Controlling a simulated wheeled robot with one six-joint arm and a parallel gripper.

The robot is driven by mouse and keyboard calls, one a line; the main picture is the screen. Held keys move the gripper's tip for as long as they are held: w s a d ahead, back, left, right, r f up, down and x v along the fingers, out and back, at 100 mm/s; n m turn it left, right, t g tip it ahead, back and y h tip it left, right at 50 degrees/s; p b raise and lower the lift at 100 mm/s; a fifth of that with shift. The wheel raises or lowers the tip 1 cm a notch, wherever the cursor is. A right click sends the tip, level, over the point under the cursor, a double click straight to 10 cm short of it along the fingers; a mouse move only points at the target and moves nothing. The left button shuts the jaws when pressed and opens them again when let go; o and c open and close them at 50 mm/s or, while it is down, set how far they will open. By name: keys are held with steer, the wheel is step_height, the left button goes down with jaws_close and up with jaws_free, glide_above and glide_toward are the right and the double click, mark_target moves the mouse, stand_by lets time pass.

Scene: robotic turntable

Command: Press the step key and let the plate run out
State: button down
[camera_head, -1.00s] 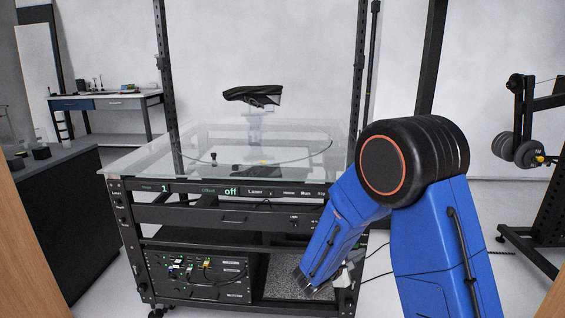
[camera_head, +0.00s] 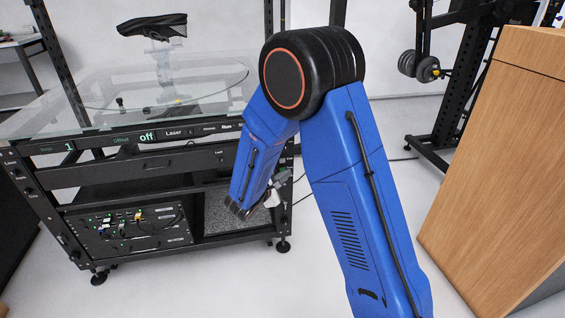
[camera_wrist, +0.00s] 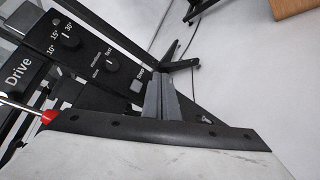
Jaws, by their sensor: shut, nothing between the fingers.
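The turntable stand (camera_head: 170,160) is at the left in the head view, with a clear glass top carrying a round plate edge (camera_head: 235,88). Its front strip display (camera_head: 147,137) reads "1" and "off". In the wrist view the Drive panel (camera_wrist: 35,45) carries two black knobs and a small light step key (camera_wrist: 136,87). My gripper (camera_wrist: 164,78) is shut and empty, its fingertips just right of the step key in the picture. I cannot tell the depth gap; no contact shows. In the head view my arm mostly hides the gripper.
A dark shoe-like item (camera_head: 152,26) stands on a clear support above the plate. A cable-filled electronics box (camera_head: 130,232) sits in the stand's lower shelf. A wooden cabinet (camera_head: 500,150) is at the right, with a weight rack (camera_head: 465,80) behind. Open floor lies between.

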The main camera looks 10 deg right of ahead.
steer(key=shift+w, duration=2.4)
steer(key=shift+w, duration=0.1)
steer(key=shift+w, duration=0.3)
steer(key=shift+w, duration=0.45)
stand_by(1.0)
steer(key=shift+s, duration=0.9)
steer(key=shift+s, duration=0.1)
steer(key=shift+s, duration=2.4)
